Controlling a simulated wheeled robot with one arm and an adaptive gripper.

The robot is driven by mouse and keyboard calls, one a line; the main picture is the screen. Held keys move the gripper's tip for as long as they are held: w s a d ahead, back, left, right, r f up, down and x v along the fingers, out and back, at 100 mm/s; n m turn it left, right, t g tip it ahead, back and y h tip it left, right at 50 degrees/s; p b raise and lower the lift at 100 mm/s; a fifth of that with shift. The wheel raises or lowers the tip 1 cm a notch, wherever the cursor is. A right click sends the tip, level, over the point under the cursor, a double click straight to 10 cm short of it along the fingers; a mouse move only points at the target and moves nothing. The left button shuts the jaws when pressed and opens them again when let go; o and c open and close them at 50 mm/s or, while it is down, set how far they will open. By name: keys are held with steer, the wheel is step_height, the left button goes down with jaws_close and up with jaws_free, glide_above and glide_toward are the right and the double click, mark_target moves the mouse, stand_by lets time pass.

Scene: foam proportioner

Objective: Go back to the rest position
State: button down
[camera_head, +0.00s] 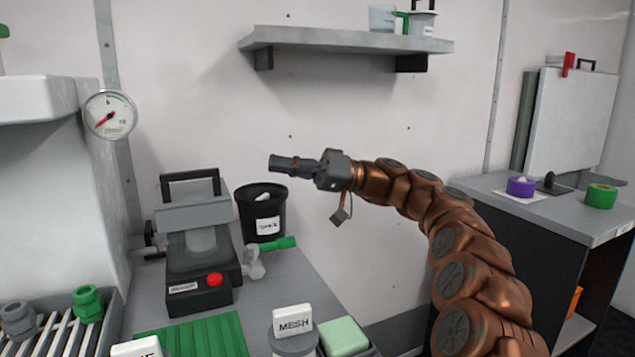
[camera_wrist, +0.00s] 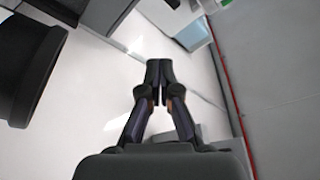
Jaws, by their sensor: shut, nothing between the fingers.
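My gripper (camera_head: 279,163) is raised in the air in front of the white wall, pointing left, with my brown arm reaching up from the lower right. In the wrist view my gripper (camera_wrist: 159,72) has its two fingertips together with nothing between them. In the head view it is above and right of the black bin (camera_head: 262,222), which has a white label. It is apart from the bench and everything on it.
A grey bench holds a machine with a red button (camera_head: 215,279), a green ribbed mat (camera_head: 195,338) and a MESH-labelled block (camera_head: 293,320). A shelf (camera_head: 345,40) hangs above my gripper. A dark cabinet (camera_head: 560,215) stands right. The wall area around my gripper is clear.

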steer(key=s+a+r+m+h+p, duration=0.2)
steer(key=s+r+m+h+p, duration=0.15)
steer(key=s+p, duration=0.45)
steer(key=s+d+f+m+t+h+p, duration=0.1)
steer(key=s+h+p, duration=0.1)
steer(key=s, duration=0.4)
steer(key=s+d+f+m+h+p, duration=0.1)
steer(key=s+d+h+p, duration=0.15)
steer(key=s, duration=0.25)
steer(key=s+d+f+m+t+h+p, duration=0.1)
steer(key=s+d+f+m+h+p, duration=0.2)
steer(key=s+d+h+p, duration=0.3)
steer(key=s+d+f+m+t+h+p, duration=0.1)
steer(key=s+d+f+m+h+p, duration=0.2)
steer(key=s+d, duration=1.2)
steer(key=d+f+h+p, duration=0.2)
steer(key=d+p, duration=0.3)
steer(key=d, duration=0.1)
steer(key=shift+s+d+m+t+h+p, duration=0.2)
steer(key=shift+m+t+h+p, duration=0.1)
steer(key=shift+m+h+p, duration=0.1)
steer(key=c, duration=1.8)
jaws_free()
steer(key=shift+c, duration=0.2)
